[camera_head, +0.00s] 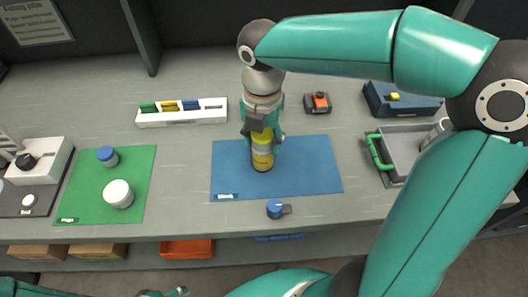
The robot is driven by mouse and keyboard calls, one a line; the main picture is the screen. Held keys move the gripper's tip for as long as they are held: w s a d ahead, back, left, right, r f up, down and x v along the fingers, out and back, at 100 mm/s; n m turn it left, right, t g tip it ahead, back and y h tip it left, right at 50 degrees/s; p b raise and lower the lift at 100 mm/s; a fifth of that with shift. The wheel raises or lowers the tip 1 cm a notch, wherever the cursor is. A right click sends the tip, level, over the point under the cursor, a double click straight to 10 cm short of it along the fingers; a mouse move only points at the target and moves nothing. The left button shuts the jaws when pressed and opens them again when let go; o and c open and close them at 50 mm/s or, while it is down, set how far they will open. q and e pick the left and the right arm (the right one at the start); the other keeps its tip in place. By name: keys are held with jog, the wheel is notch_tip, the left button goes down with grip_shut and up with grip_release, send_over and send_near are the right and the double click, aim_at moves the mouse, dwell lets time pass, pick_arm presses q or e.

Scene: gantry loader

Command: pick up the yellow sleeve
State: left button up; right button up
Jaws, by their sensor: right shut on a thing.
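The yellow sleeve (262,161) is an upright yellow cylinder with a paler band, over the middle-left of the blue mat (310,170). My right gripper (263,139) comes down on it from above and is shut on its upper part, which the fingers partly hide. I cannot tell whether the sleeve's base touches the mat. Only a small tip of my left gripper (178,292) shows at the bottom edge, well away from the sleeve; its opening cannot be made out.
A green mat (140,170) at left bears a white round part (119,194) and a blue-topped part (107,156). A white rack (182,118) stands behind. A blue knob (275,208) lies by the front edge. A grey tray (402,146) with a green handle is at right.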

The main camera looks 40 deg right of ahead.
grip_shut()
jog(key=shift+r, duration=0.15)
